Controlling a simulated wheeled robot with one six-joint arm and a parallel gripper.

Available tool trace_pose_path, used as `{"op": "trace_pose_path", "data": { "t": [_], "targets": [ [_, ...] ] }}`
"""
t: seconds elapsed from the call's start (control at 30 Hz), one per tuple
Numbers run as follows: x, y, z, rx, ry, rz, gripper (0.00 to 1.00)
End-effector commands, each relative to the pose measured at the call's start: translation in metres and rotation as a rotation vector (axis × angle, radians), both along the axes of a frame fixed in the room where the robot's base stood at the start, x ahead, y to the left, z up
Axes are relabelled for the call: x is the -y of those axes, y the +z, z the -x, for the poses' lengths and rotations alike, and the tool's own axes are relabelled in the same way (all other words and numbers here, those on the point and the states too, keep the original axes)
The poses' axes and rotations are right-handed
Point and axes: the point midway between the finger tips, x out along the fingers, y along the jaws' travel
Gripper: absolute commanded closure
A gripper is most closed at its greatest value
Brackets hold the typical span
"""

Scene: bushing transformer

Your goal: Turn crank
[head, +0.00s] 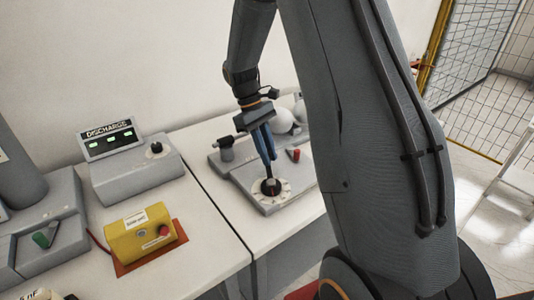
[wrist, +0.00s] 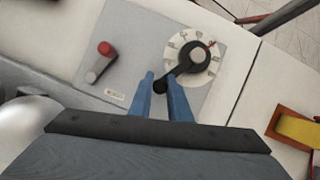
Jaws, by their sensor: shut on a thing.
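The black crank (wrist: 178,70) sits on a round white dial (wrist: 214,64) with dark markings and a red mark, on a grey control panel (wrist: 143,37). Its arm runs from the hub down-left to a round knob, as the wrist view shows it. My gripper (wrist: 160,80) has its two blue fingers on either side of the knob end, shut on the crank. In the head view my gripper (head: 269,158) points down over the dial (head: 283,190), and the fingers partly hide the crank.
A small red-handled lever (wrist: 105,48) stands on the same panel, near my gripper; it also shows in the head view (head: 295,155). A yellow box with a red button (head: 140,236) and a grey "DISCHARGE" unit (head: 138,178) stand on the left table.

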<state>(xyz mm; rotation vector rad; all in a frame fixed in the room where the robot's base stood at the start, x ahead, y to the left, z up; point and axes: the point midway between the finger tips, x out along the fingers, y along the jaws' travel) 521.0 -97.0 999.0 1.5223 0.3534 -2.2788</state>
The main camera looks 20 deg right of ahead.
Motion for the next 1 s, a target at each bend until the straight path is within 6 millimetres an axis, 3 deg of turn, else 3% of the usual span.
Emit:
{"op": "trace_pose_path", "data": {
  "t": [0.13, 0.17, 0.27, 0.63, 1.0],
  "targets": [
    [0.0, 0.0, 0.0, 0.0, 0.001, 0.0, 1.0],
    [0.0, 0.0, 0.0, 0.0, 0.001, 0.0, 0.8],
    [0.0, 0.0, 0.0, 0.0, 0.001, 0.0, 0.64],
    [-0.001, 0.005, -0.003, 0.002, 0.002, 0.0, 0.64],
    [-0.01, 0.055, -0.022, 0.003, 0.002, 0.0, 0.64]
  ]
}}
